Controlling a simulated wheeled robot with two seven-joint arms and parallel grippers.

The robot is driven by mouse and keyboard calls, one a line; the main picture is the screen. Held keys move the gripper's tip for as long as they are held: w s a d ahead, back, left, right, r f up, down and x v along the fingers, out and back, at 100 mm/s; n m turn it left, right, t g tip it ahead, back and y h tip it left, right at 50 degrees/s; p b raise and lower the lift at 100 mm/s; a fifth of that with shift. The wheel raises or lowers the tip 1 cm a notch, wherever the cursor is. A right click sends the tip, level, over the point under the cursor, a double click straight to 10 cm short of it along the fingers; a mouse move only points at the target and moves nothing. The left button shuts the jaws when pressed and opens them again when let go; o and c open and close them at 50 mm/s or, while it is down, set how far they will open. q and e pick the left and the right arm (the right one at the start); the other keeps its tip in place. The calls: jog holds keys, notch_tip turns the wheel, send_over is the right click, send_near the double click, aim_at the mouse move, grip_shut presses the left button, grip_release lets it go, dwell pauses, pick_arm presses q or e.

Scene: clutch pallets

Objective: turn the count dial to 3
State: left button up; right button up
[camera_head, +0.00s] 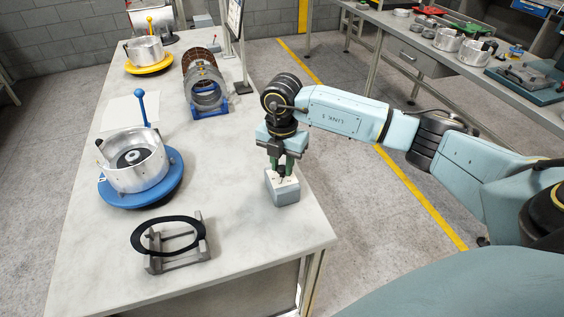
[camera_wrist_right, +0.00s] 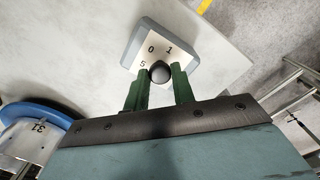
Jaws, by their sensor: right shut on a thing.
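The count dial is a dark round knob (camera_wrist_right: 159,72) on a small grey box with a pale top face (camera_wrist_right: 150,42). The digits 0, 1 and 5 show on that face in the right wrist view; the other marks and the knob's pointer are hidden. In the head view the box (camera_head: 284,190) stands near the table's right edge. My right gripper (camera_head: 281,174) points down over it, and in the wrist view its green fingers (camera_wrist_right: 158,78) are shut on the knob from both sides. My left gripper is not in view.
A silver drum on a blue round base (camera_head: 172,186) stands left on the table (camera_head: 235,235). A black ring on a grey stand (camera_head: 190,262) is at the front. A ring stack in a blue cradle (camera_head: 212,110) lies behind. The table around the box is clear.

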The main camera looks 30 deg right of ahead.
aim_at(282, 168)
jog(key=shift+w+r, duration=0.1)
jog(key=o, duration=1)
notch_tip(282, 168, up, 13)
jog(key=shift+r, duration=0.2)
